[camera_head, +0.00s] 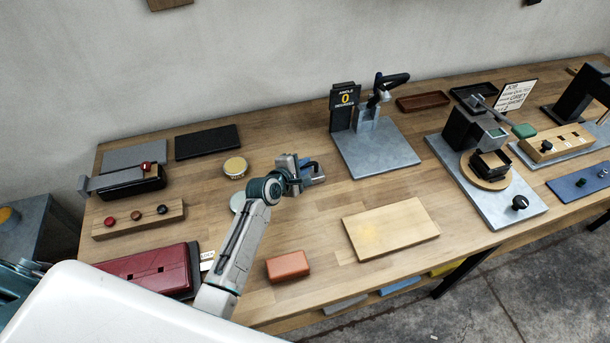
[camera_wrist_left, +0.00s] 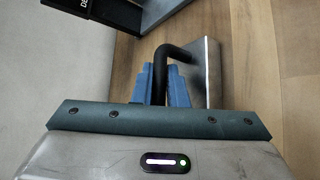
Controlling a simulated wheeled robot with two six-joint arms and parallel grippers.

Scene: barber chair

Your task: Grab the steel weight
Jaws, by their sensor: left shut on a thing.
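The steel weight (camera_wrist_left: 208,72) is a grey metal block with a bent black handle (camera_wrist_left: 170,55) in the left wrist view. My left gripper (camera_wrist_left: 166,86) has its blue fingers on both sides of the handle and is shut on it. In the head view, my left gripper (camera_head: 308,172) is over the middle left of the bench, and the weight (camera_head: 289,162) is partly hidden by it. I cannot tell whether the weight touches the bench. My right gripper is not in view.
A yellow-topped round tin (camera_head: 235,167) and a pale disc (camera_head: 238,203) are left of the gripper. An angle fixture (camera_head: 392,153) stands behind right. A light wood board (camera_head: 390,228) and orange block (camera_head: 288,267) lie in front. Bare wood lies between them.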

